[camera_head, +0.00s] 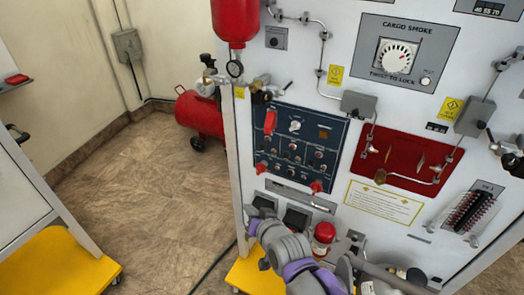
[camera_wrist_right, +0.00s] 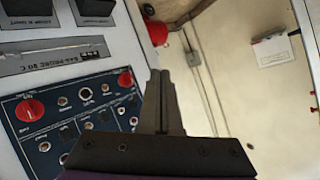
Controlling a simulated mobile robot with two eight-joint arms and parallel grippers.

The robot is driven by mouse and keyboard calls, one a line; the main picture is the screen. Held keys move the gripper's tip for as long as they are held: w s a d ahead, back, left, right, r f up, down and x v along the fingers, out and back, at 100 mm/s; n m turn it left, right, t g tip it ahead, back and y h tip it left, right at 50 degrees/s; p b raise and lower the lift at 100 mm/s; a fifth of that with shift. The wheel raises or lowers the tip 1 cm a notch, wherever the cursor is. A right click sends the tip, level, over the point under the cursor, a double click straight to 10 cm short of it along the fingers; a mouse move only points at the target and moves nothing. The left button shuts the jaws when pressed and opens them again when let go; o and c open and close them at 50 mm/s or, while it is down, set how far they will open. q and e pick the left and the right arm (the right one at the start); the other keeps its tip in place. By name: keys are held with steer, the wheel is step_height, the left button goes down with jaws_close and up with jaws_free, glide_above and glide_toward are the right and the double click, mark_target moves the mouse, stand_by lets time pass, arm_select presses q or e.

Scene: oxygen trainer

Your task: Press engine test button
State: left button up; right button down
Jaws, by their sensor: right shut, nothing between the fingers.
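A dark blue control panel (camera_head: 338,131) with small knobs, sockets and red parts is on the light grey trainer board in the head view. It also fills the lower left of the right wrist view (camera_wrist_right: 12,104). Its labels are too small to tell which control is the engine test button. My right gripper (camera_wrist_right: 160,74) is shut and empty, its fingers beside the panel's right edge in the right wrist view. In the head view my right arm comes up from the bottom, and its gripper (camera_head: 256,222) is below the panel near the board's left edge. My left gripper is out of view.
A red cylinder (camera_head: 234,22) hangs at the board's upper left. A red plate (camera_head: 400,150) and a cargo smoke dial (camera_head: 397,55) are to the panel's right. A red tank (camera_head: 196,115) stands on the floor behind. Open floor lies to the left.

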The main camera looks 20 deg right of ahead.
mark_target(262, 148)
steer(key=w+d+r+m+t+h+b, duration=0.1)
steer(key=w+d+r+m+t+h, duration=0.1)
steer(key=w+m+t, duration=0.5)
steer(key=shift+w+d+r+m+t, duration=0.35)
steer(key=shift+w+r, duration=0.3)
steer(key=shift+w, duration=0.95)
steer(key=shift+a, duration=0.1)
steer(key=shift+w+d, duration=1.45)
steer(key=shift+d, duration=0.25)
steer(key=shift+w+d, duration=1.4)
steer(key=shift+d, duration=0.25)
steer(key=shift+w+d, duration=0.1)
steer(key=shift+w+d, duration=0.2)
